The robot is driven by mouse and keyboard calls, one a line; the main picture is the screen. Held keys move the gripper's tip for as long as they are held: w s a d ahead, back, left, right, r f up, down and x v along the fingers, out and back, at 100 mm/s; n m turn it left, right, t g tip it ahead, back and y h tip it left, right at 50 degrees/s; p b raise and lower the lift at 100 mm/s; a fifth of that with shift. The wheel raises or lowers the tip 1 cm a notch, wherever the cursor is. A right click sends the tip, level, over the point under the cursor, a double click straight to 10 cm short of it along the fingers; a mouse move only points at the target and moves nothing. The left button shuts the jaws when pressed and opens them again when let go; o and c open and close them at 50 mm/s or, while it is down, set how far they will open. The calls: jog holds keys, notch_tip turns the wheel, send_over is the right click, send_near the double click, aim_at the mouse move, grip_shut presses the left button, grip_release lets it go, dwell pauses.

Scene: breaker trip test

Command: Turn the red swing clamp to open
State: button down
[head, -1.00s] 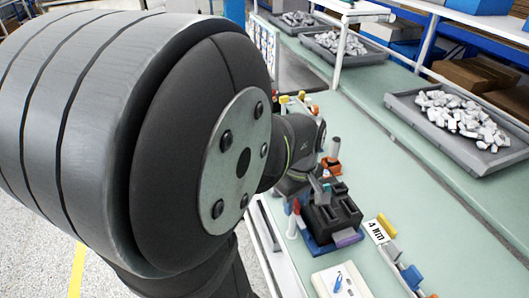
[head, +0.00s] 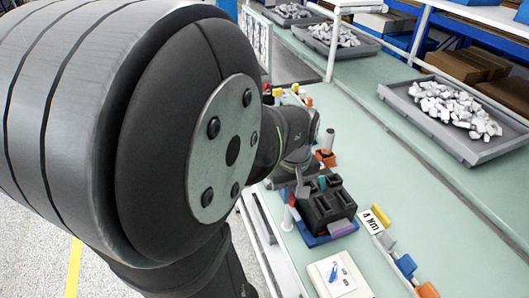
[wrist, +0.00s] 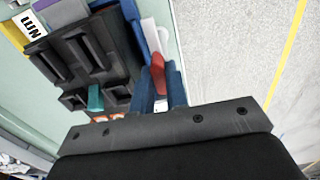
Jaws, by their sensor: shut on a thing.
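The red swing clamp (wrist: 158,75) shows in the wrist view as a narrow red piece between the two blue fingers of my gripper (wrist: 160,86), which is shut on it. In the head view the red clamp (head: 292,199) is a small upright red piece at the left side of a black slotted block (head: 322,212). My gripper (head: 302,191) is beside it there, partly hidden by my own arm. The block sits on a blue base (head: 312,240) and has a teal piece (wrist: 95,97) in one slot. The clamp's pivot is not clear.
A purple piece (head: 342,229) lies along the block's front edge. A white panel (head: 338,278) with a blue mark lies in front. A grey tray of pale parts (head: 400,103) stands on the bench behind.

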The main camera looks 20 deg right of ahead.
aim_at(291, 194)
jog(key=c, duration=1.4)
grip_release()
jog(key=shift+c, duration=0.2)
notch_tip(291, 194, up, 18)
jog(key=shift+f, duration=0.25)
notch_tip(291, 194, down, 18)
jog(key=shift+r, duration=0.2)
